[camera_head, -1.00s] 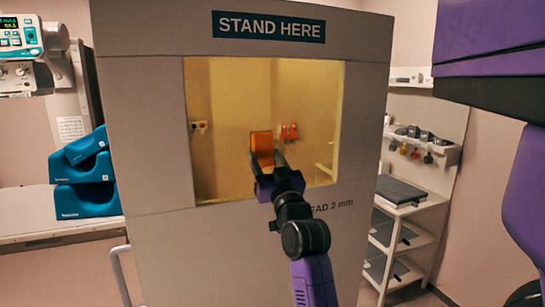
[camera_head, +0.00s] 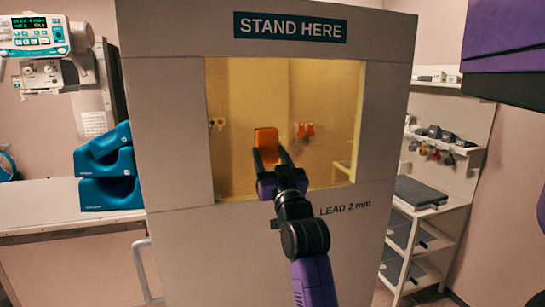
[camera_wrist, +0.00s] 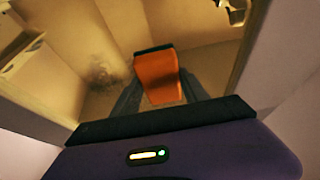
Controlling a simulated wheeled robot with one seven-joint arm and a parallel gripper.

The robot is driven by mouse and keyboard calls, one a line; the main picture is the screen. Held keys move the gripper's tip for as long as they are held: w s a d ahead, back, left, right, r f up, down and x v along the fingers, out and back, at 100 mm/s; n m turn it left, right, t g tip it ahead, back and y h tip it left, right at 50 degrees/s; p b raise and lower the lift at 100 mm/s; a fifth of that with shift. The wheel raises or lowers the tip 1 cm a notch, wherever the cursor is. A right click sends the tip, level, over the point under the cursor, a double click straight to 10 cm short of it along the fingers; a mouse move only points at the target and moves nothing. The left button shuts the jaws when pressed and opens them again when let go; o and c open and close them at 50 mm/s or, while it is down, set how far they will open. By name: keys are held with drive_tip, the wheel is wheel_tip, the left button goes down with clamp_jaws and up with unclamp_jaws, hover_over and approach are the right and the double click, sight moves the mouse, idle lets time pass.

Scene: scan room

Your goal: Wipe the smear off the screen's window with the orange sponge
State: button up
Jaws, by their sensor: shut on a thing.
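The screen (camera_head: 170,130) is a tall pale panel with a yellow-tinted window (camera_head: 330,90). The orange sponge (camera_head: 266,141) is upright between the fingertips of my gripper (camera_head: 271,160), in front of the window's lower middle. The sponge also shows in the wrist view (camera_wrist: 158,75), with my gripper's fingers (camera_wrist: 160,92) on both sides of it. A dark, speckled smear (camera_wrist: 106,72) shows left of the sponge in the wrist view, apart from it. I cannot tell whether the sponge touches the window.
Teal cushions (camera_head: 106,170) lie on a white table (camera_head: 60,210) at the left. A grey rail (camera_head: 145,270) stands by the screen's lower left. A shelf unit (camera_head: 440,220) is at the right. Orange items (camera_head: 305,130) show through the window.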

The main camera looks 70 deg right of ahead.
drive_tip(key=shift+s+d+r+b, duration=0.1)
drive_tip(key=shift+s+d+b, duration=0.2)
drive_tip(key=shift+s+d, duration=1.25)
drive_tip(key=shift+s+d+b, duration=0.25)
drive_tip(key=shift+s+d, duration=1)
drive_tip(key=shift+s, duration=0.5)
drive_tip(key=shift+s+d+b, duration=1.45)
drive_tip(key=shift+s+d, duration=0.6)
drive_tip(key=shift+s, duration=0.25)
drive_tip(key=s+a, duration=0.4)
drive_tip(key=shift+a, duration=0.3)
drive_tip(key=shift+a, duration=0.1)
drive_tip(key=shift+s+a+r, duration=0.1)
drive_tip(key=shift+s+a, duration=0.8)
drive_tip(key=shift+a, duration=0.15)
